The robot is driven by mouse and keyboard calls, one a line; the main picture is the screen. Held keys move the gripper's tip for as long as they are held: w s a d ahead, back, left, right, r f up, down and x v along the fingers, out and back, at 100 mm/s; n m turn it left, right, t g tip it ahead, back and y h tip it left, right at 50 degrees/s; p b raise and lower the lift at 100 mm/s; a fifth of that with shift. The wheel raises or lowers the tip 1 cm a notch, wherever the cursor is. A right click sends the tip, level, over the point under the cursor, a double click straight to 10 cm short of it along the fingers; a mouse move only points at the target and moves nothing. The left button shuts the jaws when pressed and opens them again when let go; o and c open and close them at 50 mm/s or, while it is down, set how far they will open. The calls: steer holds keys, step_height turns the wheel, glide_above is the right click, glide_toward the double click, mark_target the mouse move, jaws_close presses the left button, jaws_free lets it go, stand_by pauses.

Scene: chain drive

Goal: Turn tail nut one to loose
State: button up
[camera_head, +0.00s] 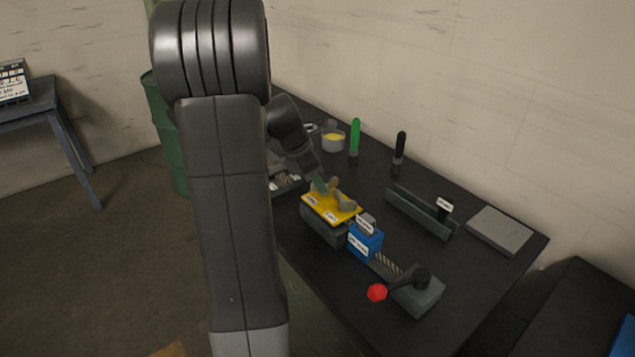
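A yellow plate (318,210) with small white labels sits on a dark block on the black bench. Brownish knob-like parts (345,202) stand on it; they may be the tail nuts, but I cannot read which is number one. My gripper (319,184) reaches down from the upper left to the plate's back left part. Its fingertips are small and partly merge with the parts there, so I cannot tell whether they are open, shut or touching a nut.
Right of the plate are a blue labelled block (366,243), a threaded screw (388,264) and a crank with a red knob (377,292). Behind stand a cup (333,141), a green tool (355,137), a black-handled tool (399,147), a grey channel (420,212) and a flat plate (500,231).

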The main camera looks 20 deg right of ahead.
steer(key=shift+d+f, duration=0.2)
steer(key=shift+f, duration=0.25)
steer(key=c, duration=0.7)
steer(key=shift+o, duration=0.2)
steer(key=shift+r, duration=0.1)
steer(key=m+g+p, duration=0.1)
steer(key=m+p, duration=0.1)
steer(key=w+m+p, duration=0.1)
steer(key=m, duration=0.1)
steer(key=shift+r+m+g+p, duration=0.1)
steer(key=shift+m+g+p, duration=0.25)
steer(key=shift+m+g, duration=0.05)
steer(key=shift+w+d+m+g+y+p, duration=0.15)
steer(key=shift+m+g+y+p, duration=0.4)
steer(key=shift+m, duration=0.65)
steer(key=shift+w+d+m+g+y+p, duration=0.2)
steer(key=shift+m+p, duration=0.5)
steer(key=shift+m, duration=0.5)
